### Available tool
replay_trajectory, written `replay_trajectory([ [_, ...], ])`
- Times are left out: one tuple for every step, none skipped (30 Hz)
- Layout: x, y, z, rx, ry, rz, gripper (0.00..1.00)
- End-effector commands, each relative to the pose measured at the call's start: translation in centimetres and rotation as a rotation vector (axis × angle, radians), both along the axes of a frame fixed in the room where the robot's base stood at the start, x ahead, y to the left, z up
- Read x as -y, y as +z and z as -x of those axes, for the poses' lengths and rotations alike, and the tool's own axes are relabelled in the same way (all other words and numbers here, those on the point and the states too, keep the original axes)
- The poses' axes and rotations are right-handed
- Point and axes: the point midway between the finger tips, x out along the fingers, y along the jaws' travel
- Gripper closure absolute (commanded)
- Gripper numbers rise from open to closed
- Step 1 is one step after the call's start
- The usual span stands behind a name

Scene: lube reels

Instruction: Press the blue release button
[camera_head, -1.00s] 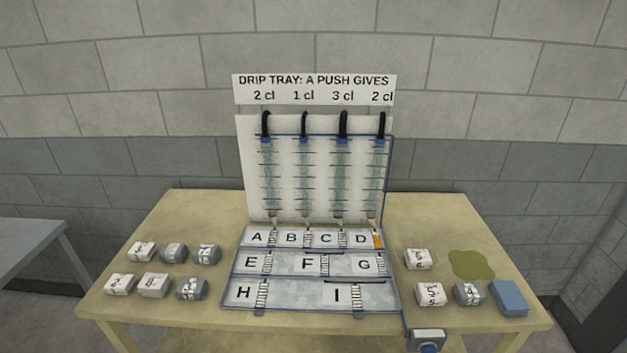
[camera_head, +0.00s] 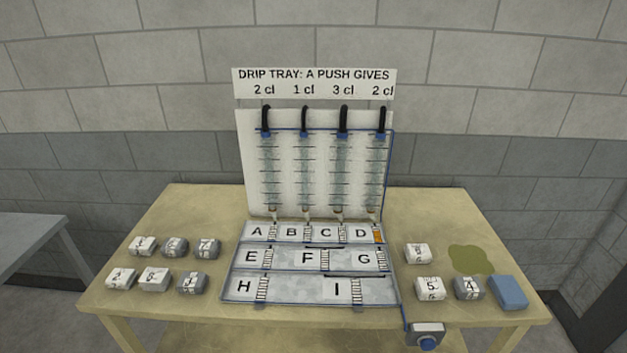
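The blue release button (camera_head: 428,343) is a round knob on the front of a small grey box (camera_head: 428,328). The box sits at the table's front edge, right of centre, with a blue line running up from it to the tray stand. The drip tray (camera_head: 310,290) has stepped compartments lettered A to I. Above it stands a white board (camera_head: 250,170) with several clear graduated tubes and black hooked tops. A sign (camera_head: 314,83) above reads "DRIP TRAY: A PUSH GIVES" with 2, 1, 3 and 2 cl. My gripper is not in view.
Several grey and white numbered blocks (camera_head: 153,279) lie on the table (camera_head: 190,210) left of the tray. More blocks (camera_head: 429,288), a blue block (camera_head: 508,292) and a greenish stain (camera_head: 470,260) are on the right. A grey table (camera_head: 40,245) stands far left.

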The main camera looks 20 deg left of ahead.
Motion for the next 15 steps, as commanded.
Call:
replay_trajectory([
  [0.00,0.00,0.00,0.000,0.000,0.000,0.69],
  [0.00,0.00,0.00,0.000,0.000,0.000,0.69],
  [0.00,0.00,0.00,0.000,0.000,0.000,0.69],
  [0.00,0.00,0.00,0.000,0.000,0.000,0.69],
  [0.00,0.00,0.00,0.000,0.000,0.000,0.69],
  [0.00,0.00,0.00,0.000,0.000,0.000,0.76],
  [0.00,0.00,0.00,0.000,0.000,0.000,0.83],
  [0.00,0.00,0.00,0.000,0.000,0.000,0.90],
  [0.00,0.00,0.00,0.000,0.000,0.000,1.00],
  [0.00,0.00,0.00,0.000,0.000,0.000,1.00],
  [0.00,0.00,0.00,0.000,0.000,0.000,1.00],
  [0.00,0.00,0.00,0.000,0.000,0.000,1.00],
  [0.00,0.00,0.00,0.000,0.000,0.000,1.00],
  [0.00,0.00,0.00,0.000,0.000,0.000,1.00],
  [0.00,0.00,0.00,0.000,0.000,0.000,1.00],
])
